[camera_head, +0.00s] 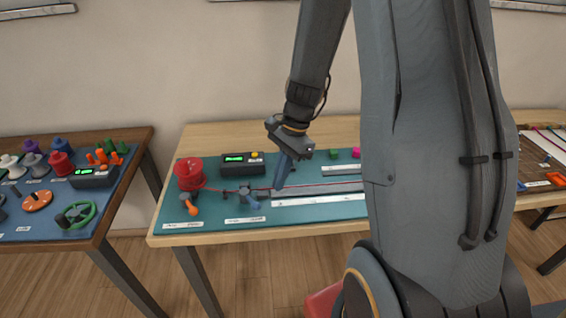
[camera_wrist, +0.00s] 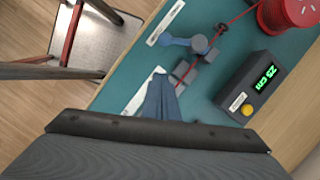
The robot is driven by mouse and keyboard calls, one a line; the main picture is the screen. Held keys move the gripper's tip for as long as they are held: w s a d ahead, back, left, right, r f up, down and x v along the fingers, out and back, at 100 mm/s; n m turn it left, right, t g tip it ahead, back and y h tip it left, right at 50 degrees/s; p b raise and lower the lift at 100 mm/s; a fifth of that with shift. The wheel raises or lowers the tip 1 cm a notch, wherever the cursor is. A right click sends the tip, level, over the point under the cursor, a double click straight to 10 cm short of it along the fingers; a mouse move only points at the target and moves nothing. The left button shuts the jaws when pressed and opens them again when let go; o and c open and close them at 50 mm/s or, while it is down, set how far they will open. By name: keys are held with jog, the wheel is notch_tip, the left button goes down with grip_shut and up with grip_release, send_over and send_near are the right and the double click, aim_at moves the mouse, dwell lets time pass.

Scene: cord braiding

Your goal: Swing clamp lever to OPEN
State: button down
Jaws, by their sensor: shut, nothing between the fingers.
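The clamp (camera_head: 240,193) sits on the teal mat across the red cord. Its blue lever (camera_head: 252,203) points toward the front edge of the table. In the wrist view the lever (camera_wrist: 178,41) lies to the left of its round pivot, beyond my fingers. My gripper (camera_head: 281,186) is shut and empty, pointing down just right of the clamp, above the cord line. In the wrist view its blue fingers (camera_wrist: 160,98) are together, near the clamp's grey block (camera_wrist: 183,72). Whether they touch anything is not clear.
A red spool (camera_head: 189,174) stands left and feeds the cord (camera_head: 325,187). A black display box (camera_head: 243,163) with a yellow button stands behind; it reads "25 cm" in the wrist view (camera_wrist: 250,88). An orange-handled part (camera_head: 191,206) is at front left. My arm hides the table's right side.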

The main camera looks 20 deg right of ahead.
aim_at(250, 201)
jog(key=shift+x, duration=0.9)
jog(key=shift+s+a+p, duration=0.15)
jog(key=shift+a+p, duration=0.15)
jog(key=shift+a, duration=0.3)
jog(key=shift+s+a+p, duration=0.2)
jog(key=shift+a+p, duration=0.1)
jog(key=shift+a, duration=0.35)
jog(key=shift+s+a+f, duration=0.1)
jog(key=shift+a+f, duration=0.2)
jog(key=shift+a, duration=0.35)
